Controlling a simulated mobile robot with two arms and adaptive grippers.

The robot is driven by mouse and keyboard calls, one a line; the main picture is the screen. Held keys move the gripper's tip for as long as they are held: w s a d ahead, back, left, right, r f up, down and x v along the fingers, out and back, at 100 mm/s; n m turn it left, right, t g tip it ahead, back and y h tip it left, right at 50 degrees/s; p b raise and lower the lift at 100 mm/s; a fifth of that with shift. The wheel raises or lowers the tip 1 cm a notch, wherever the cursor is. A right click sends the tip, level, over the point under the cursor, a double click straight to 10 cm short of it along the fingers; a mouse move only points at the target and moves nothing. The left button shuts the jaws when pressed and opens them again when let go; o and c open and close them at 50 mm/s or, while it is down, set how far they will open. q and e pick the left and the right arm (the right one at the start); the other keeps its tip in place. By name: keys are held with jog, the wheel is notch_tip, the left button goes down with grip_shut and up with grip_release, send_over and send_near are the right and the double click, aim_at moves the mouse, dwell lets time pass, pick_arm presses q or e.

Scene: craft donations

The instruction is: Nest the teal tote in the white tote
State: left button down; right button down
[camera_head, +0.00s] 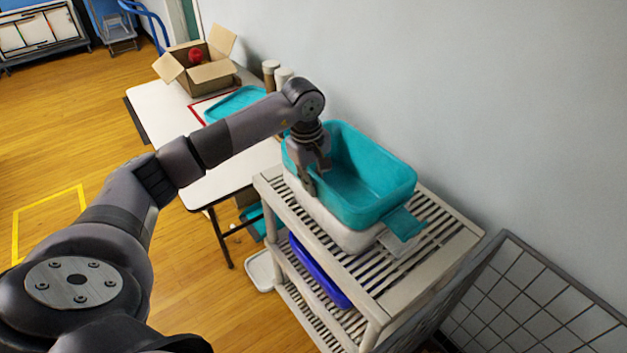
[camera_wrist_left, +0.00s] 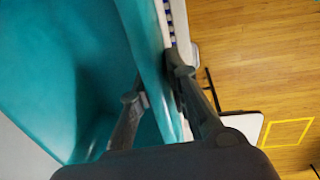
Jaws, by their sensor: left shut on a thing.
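The teal tote (camera_head: 375,168) sits in the white tote (camera_head: 345,233) on the top slatted shelf of a rack in the head view. The teal tote stands well above the white rim, and its near-right handle sticks out over the shelf. My left gripper (camera_head: 309,188) is shut on the teal tote's near left wall. In the left wrist view, one finger of my left gripper (camera_wrist_left: 155,95) is inside the teal tote (camera_wrist_left: 60,70) and the other is outside its wall. How deep the teal tote sits is partly hidden. My right gripper is not in view.
The slatted rack (camera_head: 430,262) stands against the wall, with a blue item (camera_head: 318,272) on a lower shelf. A white table (camera_head: 160,118) behind holds a cardboard box (camera_head: 205,72) and a teal tray (camera_head: 236,103). A wire grid panel (camera_head: 535,300) stands at the right. The wooden floor at left is clear.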

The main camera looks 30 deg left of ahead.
pick_arm(q)
jog(key=shift+f, duration=0.1)
jog(key=c, duration=1.7)
grip_release()
jog(key=shift+o, duration=1.2)
jog(key=shift+f, duration=0.1)
notch_tip(320, 180, up, 12)
jog(key=s, duration=0.1)
jog(key=shift+s+a, duration=0.15)
jog(key=shift+a, duration=0.1)
